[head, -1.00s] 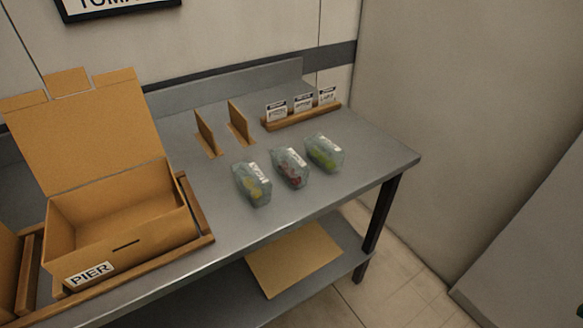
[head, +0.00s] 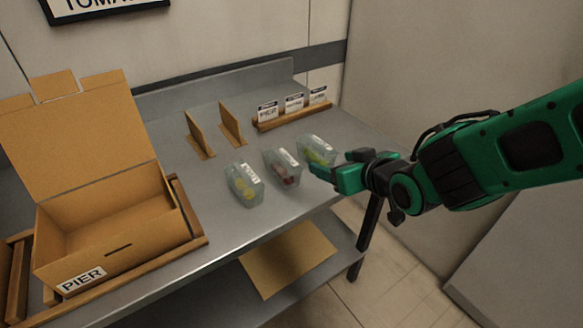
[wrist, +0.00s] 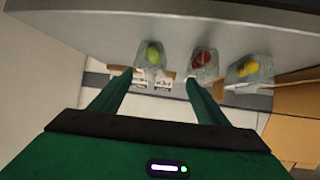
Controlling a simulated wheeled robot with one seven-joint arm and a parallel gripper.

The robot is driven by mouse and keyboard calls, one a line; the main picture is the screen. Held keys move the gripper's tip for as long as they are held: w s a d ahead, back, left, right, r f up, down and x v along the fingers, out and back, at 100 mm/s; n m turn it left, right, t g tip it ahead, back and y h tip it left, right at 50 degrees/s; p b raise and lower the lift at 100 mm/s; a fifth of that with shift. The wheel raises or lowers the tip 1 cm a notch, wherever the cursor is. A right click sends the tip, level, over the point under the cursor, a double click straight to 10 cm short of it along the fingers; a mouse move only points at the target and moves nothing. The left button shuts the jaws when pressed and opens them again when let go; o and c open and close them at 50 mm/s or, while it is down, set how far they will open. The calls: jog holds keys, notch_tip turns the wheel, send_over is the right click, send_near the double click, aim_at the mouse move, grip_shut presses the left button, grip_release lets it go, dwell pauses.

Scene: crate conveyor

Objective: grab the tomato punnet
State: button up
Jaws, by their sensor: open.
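The tomato punnet (head: 282,168), a clear pack with red contents, stands in the middle of a row of three on the steel table. It also shows in the wrist view (wrist: 204,62), just right of the right fingertip. A punnet with green contents (head: 317,150) is on its right, and one with yellow contents (head: 243,186) is on its left. My gripper (head: 338,164) is open and empty near the table's right front edge, beside the green punnet. In the wrist view the green punnet (wrist: 151,54) lies ahead between the fingers (wrist: 159,79).
An open cardboard box (head: 115,250) labelled PIER stands at the left in a wooden frame. Two upright cardboard dividers (head: 231,124) and a wooden rack (head: 292,116) with label cards stand behind the punnets. A lower shelf holds a flat cardboard sheet (head: 288,258).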

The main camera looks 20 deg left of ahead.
aim_at(281, 153)
jog(key=a, duration=0.3)
jog(key=a+n+y, duration=0.1)
jog(key=a, duration=0.3)
jog(key=s+a+f+y, duration=0.1)
jog(key=a, duration=0.2)
jog(key=shift+s+a, duration=0.1)
jog(key=shift+a, duration=0.2)
jog(key=shift+y, duration=0.3)
jog(key=shift+w+r+x, duration=0.1)
jog(key=shift+r+x, duration=0.1)
jog(key=shift+x, duration=1.4)
jog(key=shift+w+r+x, duration=0.1)
jog(key=shift+r+x, duration=0.1)
jog(key=shift+x, duration=1.4)
jog(key=c, duration=1.1)
